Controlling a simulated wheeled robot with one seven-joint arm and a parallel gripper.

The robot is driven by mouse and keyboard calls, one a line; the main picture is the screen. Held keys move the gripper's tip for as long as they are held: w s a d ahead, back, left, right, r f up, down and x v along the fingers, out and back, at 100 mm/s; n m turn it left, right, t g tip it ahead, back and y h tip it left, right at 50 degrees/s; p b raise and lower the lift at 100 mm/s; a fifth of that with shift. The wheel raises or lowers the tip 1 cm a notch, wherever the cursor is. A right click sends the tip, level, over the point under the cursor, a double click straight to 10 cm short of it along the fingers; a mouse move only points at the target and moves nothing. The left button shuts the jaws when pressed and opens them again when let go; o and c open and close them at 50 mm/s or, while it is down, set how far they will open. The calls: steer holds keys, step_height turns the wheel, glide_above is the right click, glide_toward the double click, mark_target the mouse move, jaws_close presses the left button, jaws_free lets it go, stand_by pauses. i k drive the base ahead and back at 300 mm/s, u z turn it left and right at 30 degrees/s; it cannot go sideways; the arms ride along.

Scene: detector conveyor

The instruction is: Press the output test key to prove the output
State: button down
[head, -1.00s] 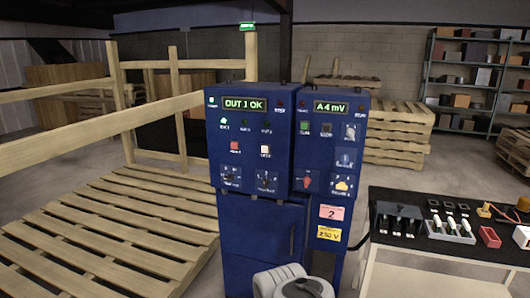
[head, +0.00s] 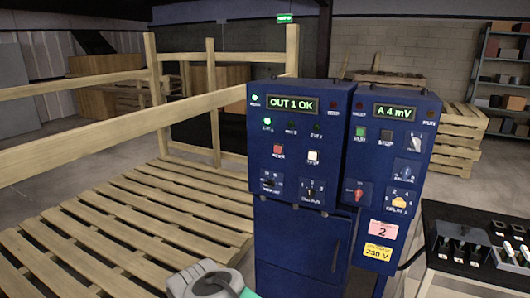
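A blue control cabinet (head: 300,220) stands right of centre in the head view. Its left box has a green display (head: 291,103) reading "OUT 1 OK". Lower down are a small dark control (head: 270,181) and a black rotary selector (head: 311,191). A white and grey part of my arm shows at the bottom edge; my gripper's fingers are not visible.
The right box (head: 391,150) of the cabinet shows "A 4 mV" and carries a red switch (head: 353,193). A black-topped bench (head: 440,268) with small parts stands at right. Wooden pallets (head: 150,220) and a rail frame (head: 110,125) fill the left.

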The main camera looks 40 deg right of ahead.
mark_target(312, 156)
steer(key=z, duration=0.1)
steer(key=i, duration=0.8)
steer(key=z, duration=0.6)
steer(key=i, duration=0.35)
steer(key=z, duration=0.35)
